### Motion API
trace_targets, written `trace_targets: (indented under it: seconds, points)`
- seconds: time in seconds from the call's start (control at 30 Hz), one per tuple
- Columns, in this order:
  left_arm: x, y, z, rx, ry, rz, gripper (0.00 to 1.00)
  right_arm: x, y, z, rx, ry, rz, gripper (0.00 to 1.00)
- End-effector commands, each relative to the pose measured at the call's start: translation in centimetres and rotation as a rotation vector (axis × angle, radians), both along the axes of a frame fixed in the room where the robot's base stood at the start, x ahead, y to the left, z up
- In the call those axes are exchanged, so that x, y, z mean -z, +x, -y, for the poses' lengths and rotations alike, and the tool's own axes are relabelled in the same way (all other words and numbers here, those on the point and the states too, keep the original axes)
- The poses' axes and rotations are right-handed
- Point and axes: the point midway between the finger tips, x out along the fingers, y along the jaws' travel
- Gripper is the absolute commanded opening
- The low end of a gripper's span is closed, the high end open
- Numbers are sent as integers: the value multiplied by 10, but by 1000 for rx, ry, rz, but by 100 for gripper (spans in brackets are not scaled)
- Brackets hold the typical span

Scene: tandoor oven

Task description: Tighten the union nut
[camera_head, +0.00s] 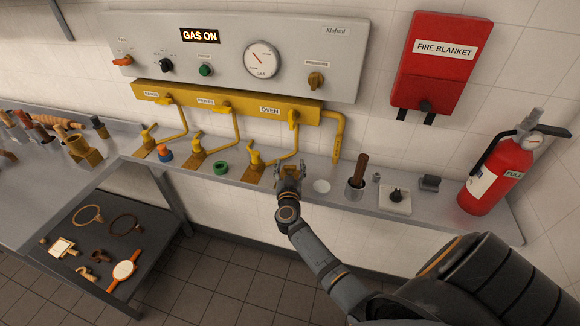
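Three yellow fittings stand on the steel shelf under the gas pipes: a left one (145,145), a middle one (197,153) and one under the OVEN label (255,163). I cannot tell which part is the union nut at this size. My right gripper (290,168) is just right of the OVEN fitting, over the shelf. Its fingers look apart, with nothing seen between them, and it appears clear of the fitting. My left gripper is not in view.
A yellow manifold (230,101) runs along the wall below a panel (225,50) reading GAS ON. A blue-orange piece (165,155) and a green ring (221,168) lie on the shelf (330,191).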

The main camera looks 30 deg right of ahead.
Motion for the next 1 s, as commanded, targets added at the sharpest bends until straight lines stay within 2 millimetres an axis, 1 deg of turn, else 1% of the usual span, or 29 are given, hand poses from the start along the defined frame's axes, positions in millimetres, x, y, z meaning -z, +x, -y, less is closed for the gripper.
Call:
trace_targets:
  seconds: [0.03,0.07,0.33,0.47,0.53,0.6,0.77,1.0]
  points:
    - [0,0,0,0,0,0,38,0,0,0,0,0,0,52]
    - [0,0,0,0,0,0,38,0,0,0,0,0,0,48]
    - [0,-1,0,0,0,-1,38,0,0,0,0,0,0,12]
    - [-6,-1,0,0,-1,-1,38,-2,1,0,29,2,-1,11]
    - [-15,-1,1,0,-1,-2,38,-5,1,-1,84,4,-2,11]
    - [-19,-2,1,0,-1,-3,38,-4,1,-1,142,3,-2,11]
    - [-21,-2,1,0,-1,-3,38,-1,0,-1,227,1,0,11]
    - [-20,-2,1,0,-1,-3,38,0,0,0,235,0,0,11]
